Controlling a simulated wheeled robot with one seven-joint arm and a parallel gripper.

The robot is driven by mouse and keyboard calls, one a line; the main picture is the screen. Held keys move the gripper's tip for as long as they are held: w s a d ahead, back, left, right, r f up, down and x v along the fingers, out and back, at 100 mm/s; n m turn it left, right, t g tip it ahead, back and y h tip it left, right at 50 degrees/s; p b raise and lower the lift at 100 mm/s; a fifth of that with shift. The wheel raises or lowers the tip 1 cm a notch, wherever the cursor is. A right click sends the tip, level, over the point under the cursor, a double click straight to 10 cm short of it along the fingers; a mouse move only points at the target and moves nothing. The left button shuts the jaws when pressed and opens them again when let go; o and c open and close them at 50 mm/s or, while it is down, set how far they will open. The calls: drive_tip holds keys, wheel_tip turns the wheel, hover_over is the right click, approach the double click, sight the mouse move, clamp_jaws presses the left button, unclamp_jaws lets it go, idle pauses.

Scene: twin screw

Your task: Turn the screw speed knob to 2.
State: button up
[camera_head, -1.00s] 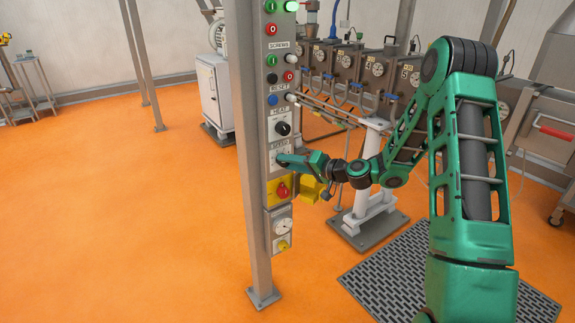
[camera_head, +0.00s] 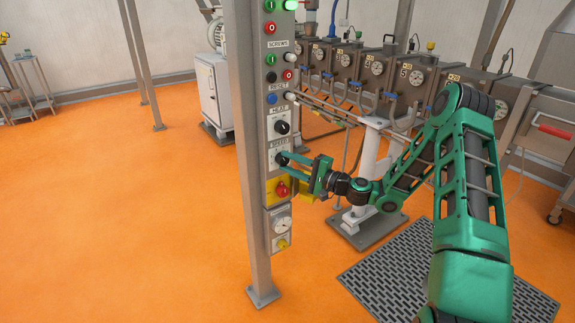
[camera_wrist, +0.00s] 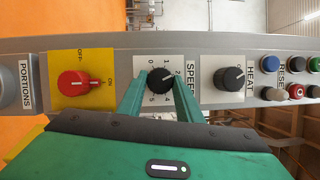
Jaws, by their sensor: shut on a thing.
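The black SPEED knob (camera_wrist: 160,78) sits on a white plate with a numbered dial on the control panel. It also shows in the head view (camera_head: 280,158), partly covered by my fingertips. My gripper (camera_wrist: 159,84) has its two green fingers on either side of the knob and is shut on it. In the head view my gripper (camera_head: 284,157) reaches the panel from the right. The knob's white mark appears to point up and right, towards the 2. The dial's 3 is hidden by a finger.
A black HEAT knob (camera_wrist: 229,79) is to the right of the SPEED knob in the wrist view. A red switch (camera_wrist: 76,83) on a yellow plate is to its left. Several push buttons lie beyond HEAT. A grey post (camera_head: 249,200) carries the panel.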

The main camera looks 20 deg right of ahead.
drive_tip(key=shift+d+f+m, duration=0.25)
drive_tip(key=shift+d+m, duration=0.05)
drive_tip(key=o, duration=1)
drive_tip(key=shift+o, duration=0.2)
drive_tip(key=shift+a, duration=0.1)
drive_tip(key=shift+r, duration=0.1)
drive_tip(key=v, duration=1)
drive_tip(key=shift+s+d, duration=0.25)
